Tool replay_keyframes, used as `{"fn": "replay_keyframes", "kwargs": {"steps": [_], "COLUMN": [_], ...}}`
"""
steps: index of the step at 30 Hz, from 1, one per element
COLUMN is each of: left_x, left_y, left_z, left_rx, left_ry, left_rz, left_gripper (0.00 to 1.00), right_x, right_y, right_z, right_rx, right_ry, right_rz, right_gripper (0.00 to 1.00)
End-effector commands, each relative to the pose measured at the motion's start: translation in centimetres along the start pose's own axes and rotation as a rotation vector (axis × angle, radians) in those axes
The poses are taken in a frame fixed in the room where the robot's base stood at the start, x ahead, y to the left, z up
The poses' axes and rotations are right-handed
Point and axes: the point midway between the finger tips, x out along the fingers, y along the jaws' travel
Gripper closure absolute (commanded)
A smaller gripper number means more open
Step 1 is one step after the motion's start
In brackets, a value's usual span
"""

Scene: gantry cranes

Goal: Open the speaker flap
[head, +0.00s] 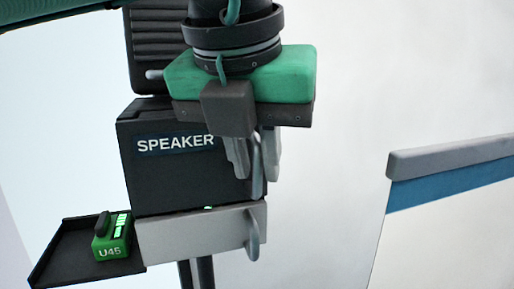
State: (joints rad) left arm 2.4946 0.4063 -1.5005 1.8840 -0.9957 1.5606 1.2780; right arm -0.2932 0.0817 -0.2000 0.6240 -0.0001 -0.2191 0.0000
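The speaker box (180,178) is a dark unit with a white SPEAKER label, left of centre in the head view. Its front looks closed. A thin grey handle (258,172) stands at the right edge of that front. My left gripper (256,174), green and dark with grey fingers, hangs in front of the box's right side. One finger shows on each side of the handle. I cannot tell whether they touch it. My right gripper is not in view.
Below the speaker is a light grey box (190,237) with a similar handle (252,236). A dark tray (62,258) at lower left holds a green U45 device (111,240). A ribbed black panel (158,50) is above. A grey-and-blue edged panel (440,180) stands right.

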Motion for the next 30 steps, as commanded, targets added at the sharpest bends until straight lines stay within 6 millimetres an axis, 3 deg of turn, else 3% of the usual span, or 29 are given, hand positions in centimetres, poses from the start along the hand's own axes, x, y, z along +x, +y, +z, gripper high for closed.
{"fn": "replay_keyframes", "kwargs": {"steps": [6, 13, 16, 17, 30], "left_x": [1.2, 1.3, 1.3, 1.3, 1.3], "left_y": [0.0, 0.0, 0.0, 0.0, -0.5], "left_z": [0.0, 0.0, 0.0, 0.0, -0.6], "left_rx": [0.0, 0.0, 0.0, 0.0, 0.032], "left_ry": [0.001, 0.0, 0.0, 0.0, 0.0], "left_rz": [0.0, 0.0, 0.0, -0.001, -0.018], "left_gripper": [0.81, 0.81, 0.99, 1.0, 1.0], "right_x": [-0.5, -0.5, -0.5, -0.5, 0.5], "right_y": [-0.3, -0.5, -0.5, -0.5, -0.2], "right_z": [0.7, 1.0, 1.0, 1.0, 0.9], "right_rx": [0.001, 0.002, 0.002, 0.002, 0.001], "right_ry": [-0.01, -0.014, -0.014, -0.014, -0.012], "right_rz": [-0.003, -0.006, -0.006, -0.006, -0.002], "right_gripper": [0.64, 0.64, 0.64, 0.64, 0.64]}}
